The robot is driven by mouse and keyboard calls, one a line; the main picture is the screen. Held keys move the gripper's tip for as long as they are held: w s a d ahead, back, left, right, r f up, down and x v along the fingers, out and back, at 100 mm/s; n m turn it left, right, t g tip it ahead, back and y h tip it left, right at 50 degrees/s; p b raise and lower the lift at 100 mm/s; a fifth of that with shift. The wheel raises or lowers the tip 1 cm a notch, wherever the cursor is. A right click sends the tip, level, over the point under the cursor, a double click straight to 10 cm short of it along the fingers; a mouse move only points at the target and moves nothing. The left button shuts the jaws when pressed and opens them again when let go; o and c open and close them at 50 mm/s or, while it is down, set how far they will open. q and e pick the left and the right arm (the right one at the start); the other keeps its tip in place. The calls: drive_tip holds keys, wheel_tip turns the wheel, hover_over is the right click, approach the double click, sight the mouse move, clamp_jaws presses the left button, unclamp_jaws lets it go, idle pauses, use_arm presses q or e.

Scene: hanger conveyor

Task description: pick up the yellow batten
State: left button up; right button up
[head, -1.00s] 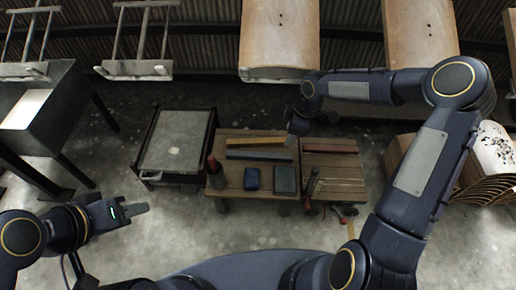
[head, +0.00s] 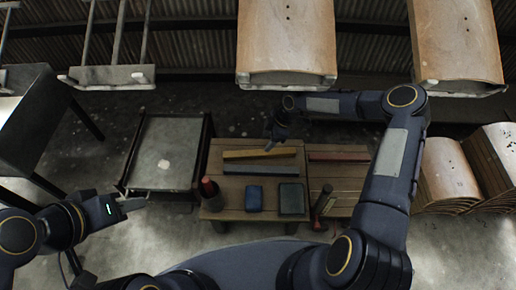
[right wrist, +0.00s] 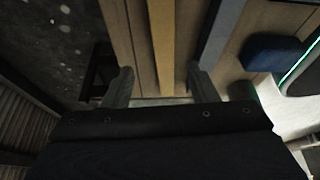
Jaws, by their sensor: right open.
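The yellow batten (head: 245,154) lies on the wooden table (head: 236,208), along its back, with a grey batten (head: 262,182) just in front of it. My right gripper (head: 270,148) is over the batten, right of its middle. In the right wrist view the open fingers of my right gripper (right wrist: 160,86) stand on either side of the yellow batten (right wrist: 162,40), with nothing held. The grey batten (right wrist: 219,35) runs beside the right finger. My left gripper (head: 133,206) is low at the left, away from the table; its jaw gap is not clear.
A blue box (head: 254,198), a dark flat block (head: 292,199) and a red-topped bottle (head: 209,190) stand on the table. A red batten (head: 338,156) lies to the right. A grey cart (head: 160,150) is at the left. Hanging wooden panels (head: 287,35) are behind.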

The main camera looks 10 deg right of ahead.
sight(260, 152)
drive_tip(key=b+x, duration=0.1)
drive_tip(key=x, duration=0.1)
drive_tip(key=b+x, duration=0.1)
drive_tip(key=x, duration=0.1)
drive_tip(key=b+x, duration=0.1)
drive_tip(key=x, duration=0.1)
drive_tip(key=shift+s+f, duration=0.3)
drive_tip(key=shift+f, duration=0.1)
drive_tip(key=shift+a+f, duration=0.25)
drive_tip(key=shift+f, duration=0.2)
drive_tip(key=shift+c, duration=0.4)
drive_tip(key=c, duration=1)
drive_tip(key=shift+r, duration=0.1)
drive_tip(key=shift+c, duration=0.2)
